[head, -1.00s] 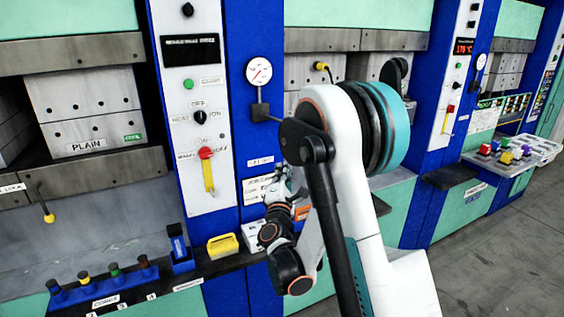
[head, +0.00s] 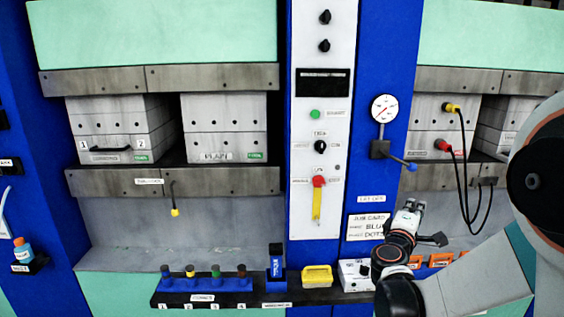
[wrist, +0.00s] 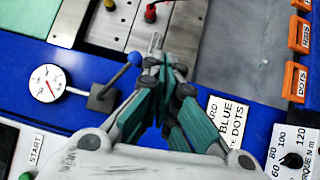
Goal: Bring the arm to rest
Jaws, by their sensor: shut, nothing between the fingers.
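My gripper (head: 411,209) is in front of the blue column between two presses, at the lower right of the head view. It is close to the white job card (head: 366,227), which reads BLUE and DOTS. In the wrist view my gripper (wrist: 158,58) has its fingertips together with nothing between them. A lever with a blue knob (wrist: 134,59) and a round gauge (wrist: 47,83) lie to the left of the fingers. My white and black arm reaches in from the right of the head view.
A control panel (head: 318,130) with a red and yellow switch stands left of the arm. Below are a yellow box (head: 317,276), a torque device (head: 355,274) and a rack (head: 205,292) of coloured-top tools. Cables hang from the right press.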

